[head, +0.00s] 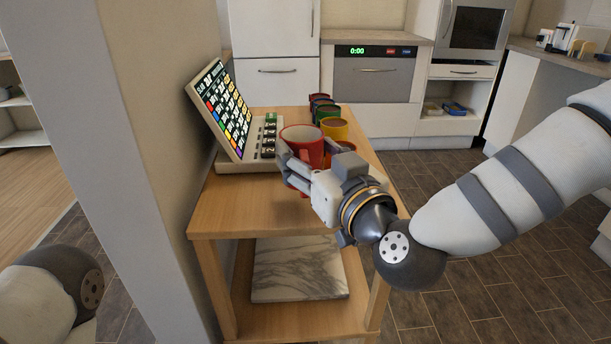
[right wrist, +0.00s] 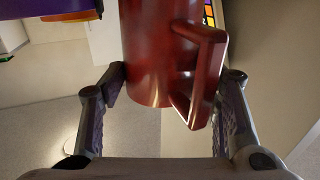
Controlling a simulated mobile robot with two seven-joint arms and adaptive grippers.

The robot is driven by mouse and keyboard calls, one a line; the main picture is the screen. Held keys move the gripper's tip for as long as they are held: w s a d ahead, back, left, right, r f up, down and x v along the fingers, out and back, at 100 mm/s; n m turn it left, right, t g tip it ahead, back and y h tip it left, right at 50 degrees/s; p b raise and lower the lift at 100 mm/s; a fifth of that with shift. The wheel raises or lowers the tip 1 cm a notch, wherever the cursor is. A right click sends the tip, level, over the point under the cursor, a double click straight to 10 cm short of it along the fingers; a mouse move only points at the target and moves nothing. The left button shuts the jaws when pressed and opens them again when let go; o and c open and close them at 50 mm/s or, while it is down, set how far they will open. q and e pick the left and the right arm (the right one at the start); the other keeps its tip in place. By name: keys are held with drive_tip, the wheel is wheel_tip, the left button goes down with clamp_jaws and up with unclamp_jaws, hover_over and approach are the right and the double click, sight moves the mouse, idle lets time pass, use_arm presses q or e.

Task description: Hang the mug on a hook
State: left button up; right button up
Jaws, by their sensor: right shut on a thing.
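A red mug (head: 303,138) is in my right gripper (head: 296,166), raised over the wooden table near its front half. In the right wrist view the red mug (right wrist: 150,50) is between the two fingers of the gripper (right wrist: 176,82), with its angular handle (right wrist: 205,75) towards the right finger. The gripper is shut on the mug. I see no hook that I can make out in either view. My left gripper is out of view; only part of my left arm shows at the lower left.
A tilted colourful panel (head: 225,108) stands at the left. A marble slab (head: 298,270) lies on the lower shelf. The table's front left is clear.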

drive_tip(key=f, duration=0.4)
drive_tip(key=shift+w+a+b, duration=0.1)
drive_tip(key=shift+a+b, duration=0.25)
drive_tip(key=shift+b, duration=0.05)
drive_tip(key=shift+r, duration=0.2)
drive_tip(key=shift+f, duration=0.15)
drive_tip(key=o, duration=1.4)
drive_tip(key=shift+o, duration=0.2)
drive_tip(key=shift+f, duration=0.1)
